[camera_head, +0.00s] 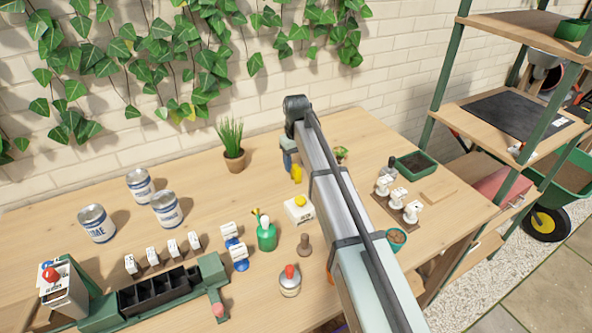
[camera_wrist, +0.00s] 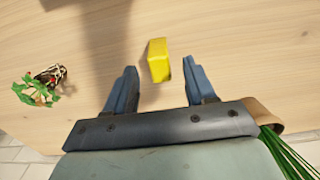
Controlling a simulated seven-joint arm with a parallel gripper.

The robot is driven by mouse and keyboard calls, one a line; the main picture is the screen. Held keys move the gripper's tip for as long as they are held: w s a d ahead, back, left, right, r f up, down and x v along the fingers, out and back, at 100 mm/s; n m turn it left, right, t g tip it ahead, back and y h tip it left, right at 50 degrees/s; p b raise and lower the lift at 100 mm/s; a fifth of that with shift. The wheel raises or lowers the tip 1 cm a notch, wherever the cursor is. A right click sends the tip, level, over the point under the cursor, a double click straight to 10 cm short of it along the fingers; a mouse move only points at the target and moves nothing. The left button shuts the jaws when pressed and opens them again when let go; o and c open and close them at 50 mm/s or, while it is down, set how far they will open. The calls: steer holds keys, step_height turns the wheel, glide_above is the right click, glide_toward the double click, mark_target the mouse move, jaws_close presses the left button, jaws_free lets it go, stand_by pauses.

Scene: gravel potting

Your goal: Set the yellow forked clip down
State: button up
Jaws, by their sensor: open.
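The yellow forked clip (camera_head: 297,173) is on the wooden table, just below my gripper (camera_head: 290,158) in the head view. In the wrist view the clip (camera_wrist: 158,62) is a yellow block between and slightly beyond my two blue-grey fingertips (camera_wrist: 160,80). The fingers are spread wide, with a visible gap on each side of the clip. It appears to rest on the table, apart from both fingers. Its forked shape cannot be made out. My arm hides part of the table to the right of the clip in the head view.
A potted grass plant (camera_head: 232,148) stands left of my gripper. A small leafy plant (camera_head: 341,154) lies to the right. A white box with a yellow button (camera_head: 298,213) and a green pot (camera_head: 266,236) stand nearer. Bare table surrounds the clip.

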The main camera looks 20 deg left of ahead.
mark_target(296, 167)
step_height(296, 167, up, 8)
stand_by(0.4)
